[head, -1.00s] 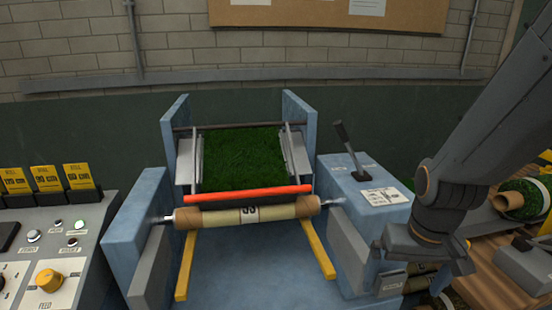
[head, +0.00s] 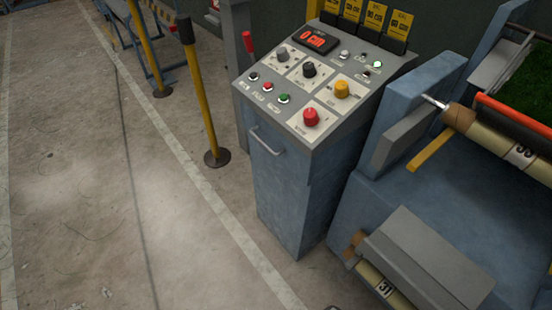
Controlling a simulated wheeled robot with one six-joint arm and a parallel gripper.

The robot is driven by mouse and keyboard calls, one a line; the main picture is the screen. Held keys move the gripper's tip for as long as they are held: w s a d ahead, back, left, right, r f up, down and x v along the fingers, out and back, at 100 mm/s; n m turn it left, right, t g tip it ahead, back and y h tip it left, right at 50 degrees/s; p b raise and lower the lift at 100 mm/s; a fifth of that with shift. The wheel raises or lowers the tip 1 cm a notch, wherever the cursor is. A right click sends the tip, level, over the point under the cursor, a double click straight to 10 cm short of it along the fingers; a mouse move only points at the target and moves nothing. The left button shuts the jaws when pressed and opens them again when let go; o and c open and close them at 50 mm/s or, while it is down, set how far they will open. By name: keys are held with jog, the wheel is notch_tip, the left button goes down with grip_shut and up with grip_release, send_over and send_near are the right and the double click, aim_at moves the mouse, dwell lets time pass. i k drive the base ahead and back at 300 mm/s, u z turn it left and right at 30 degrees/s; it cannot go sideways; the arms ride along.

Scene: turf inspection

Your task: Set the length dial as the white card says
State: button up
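The control console (head: 298,150) stands at the centre. Its sloped top carries a grey dial (head: 283,56), a black dial (head: 309,70), a yellow dial (head: 342,88) and a red dial (head: 311,116), each on a pale plate. The plate lettering is too small to read, so I cannot tell which is the length dial. A display (head: 317,40) with red characters sits at the top left of the panel. No separate white card can be made out now. Yellow cards (head: 372,17) stand along the console's back edge. My gripper is out of view.
The turf machine (head: 420,190) fills the right, with a roll marked 33 (head: 505,145) and a lower roll marked 31 (head: 380,286) beside a grey block (head: 425,260). A yellow post (head: 205,100) stands left of the console. The floor (head: 80,200) at left is mostly clear.

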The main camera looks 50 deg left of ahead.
aim_at(282, 54)
jog(key=u, duration=1.7)
jog(key=k, duration=0.5)
jog(key=u, duration=1.45)
jog(key=i, duration=1.05)
jog(key=z, duration=2.45)
